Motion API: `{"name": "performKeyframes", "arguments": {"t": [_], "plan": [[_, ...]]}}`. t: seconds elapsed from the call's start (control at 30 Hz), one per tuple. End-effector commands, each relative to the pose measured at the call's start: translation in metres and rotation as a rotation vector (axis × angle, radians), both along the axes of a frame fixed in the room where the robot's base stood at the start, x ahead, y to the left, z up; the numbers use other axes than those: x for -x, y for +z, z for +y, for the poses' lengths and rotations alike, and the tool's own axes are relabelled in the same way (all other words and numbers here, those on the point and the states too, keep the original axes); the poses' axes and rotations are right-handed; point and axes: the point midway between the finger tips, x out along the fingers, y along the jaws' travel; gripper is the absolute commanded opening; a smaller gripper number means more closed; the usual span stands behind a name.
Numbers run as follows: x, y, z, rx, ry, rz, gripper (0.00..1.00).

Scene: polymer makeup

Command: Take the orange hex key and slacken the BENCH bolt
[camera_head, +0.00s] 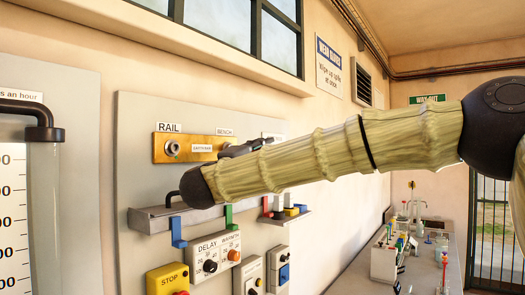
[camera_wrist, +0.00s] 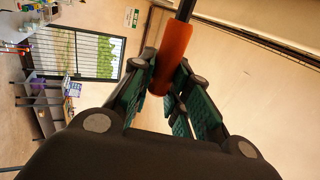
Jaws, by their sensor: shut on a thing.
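In the wrist view, my gripper (camera_wrist: 167,84) is shut on the orange hex key (camera_wrist: 172,50). Its orange handle sits between the green finger pads, and a dark shaft runs out past the top edge. In the head view, the BENCH label (camera_head: 225,132) is on a brass plate (camera_head: 200,143) on the wall panel. My arm hides the bolt below that label, and the held key cannot be made out there. Dark parts of my gripper (camera_head: 243,148) show just above the arm, near the plate's right end.
The RAIL bolt (camera_head: 172,148) is at the plate's left. A grey rack (camera_head: 150,222) below holds keys with blue (camera_head: 178,232), green (camera_head: 228,216) and red (camera_head: 266,205) handles. A yellow STOP box (camera_head: 167,279) and a DELAY and WARMTH dial box (camera_head: 215,256) are lower down.

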Motion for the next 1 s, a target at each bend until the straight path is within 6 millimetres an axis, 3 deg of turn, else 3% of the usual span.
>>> {"name": "performKeyframes", "arguments": {"t": [1.0], "plan": [[-0.0034,0.0004,0.0049,0.0,0.0,0.0,0.0]]}}
